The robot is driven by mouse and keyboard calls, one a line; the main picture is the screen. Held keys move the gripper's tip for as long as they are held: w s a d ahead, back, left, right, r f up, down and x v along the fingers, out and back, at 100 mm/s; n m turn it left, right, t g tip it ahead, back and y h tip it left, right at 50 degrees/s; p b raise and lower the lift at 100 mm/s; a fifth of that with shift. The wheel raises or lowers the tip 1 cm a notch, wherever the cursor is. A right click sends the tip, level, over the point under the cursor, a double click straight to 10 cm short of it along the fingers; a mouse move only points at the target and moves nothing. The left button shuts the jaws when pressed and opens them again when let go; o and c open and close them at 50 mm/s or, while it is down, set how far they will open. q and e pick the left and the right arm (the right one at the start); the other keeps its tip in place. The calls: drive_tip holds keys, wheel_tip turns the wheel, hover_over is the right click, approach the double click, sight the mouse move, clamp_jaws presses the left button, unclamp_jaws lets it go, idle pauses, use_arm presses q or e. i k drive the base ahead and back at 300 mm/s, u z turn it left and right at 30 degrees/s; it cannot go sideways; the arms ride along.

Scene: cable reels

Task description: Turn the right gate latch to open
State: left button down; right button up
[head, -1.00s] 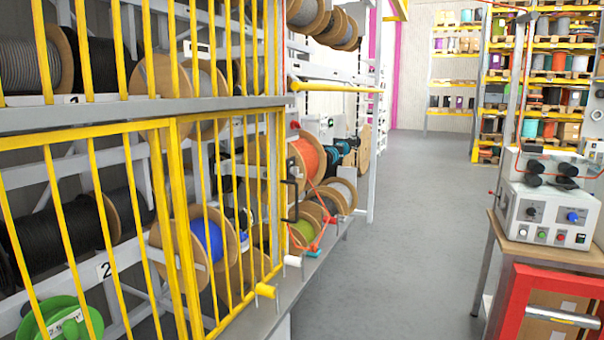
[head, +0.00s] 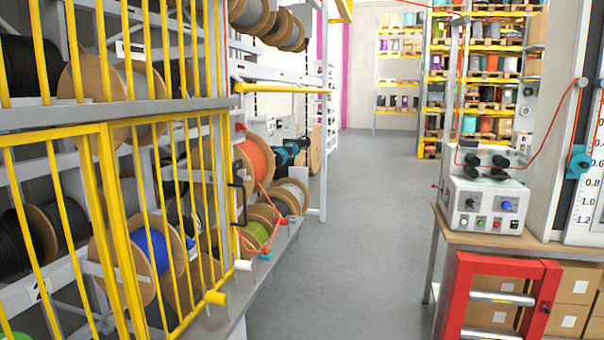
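The right gate (head: 168,203) is a yellow barred frame in front of the lower reels, and it looks closed. A black handle-like part (head: 239,203) is on its right edge, at the rack's end; I cannot tell for sure whether this is the latch or how it is turned. A blue reel (head: 153,249) and a black reel show behind the bars. Neither of my grippers is in view.
The grey aisle floor (head: 330,200) is clear. An orange reel (head: 257,160) stands past the gate. On the right are a control box (head: 487,205) on a bench, a red frame (head: 460,300) and cardboard boxes (head: 570,300). Stocked shelves (head: 480,75) stand at the back.

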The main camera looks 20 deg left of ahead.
sight(242, 172)
drive_tip(key=z, duration=0.25)
drive_tip(key=i, duration=3.85)
drive_tip(key=u, duration=2.8)
drive_tip(key=k, duration=0.65)
drive_tip(key=u, duration=0.05)
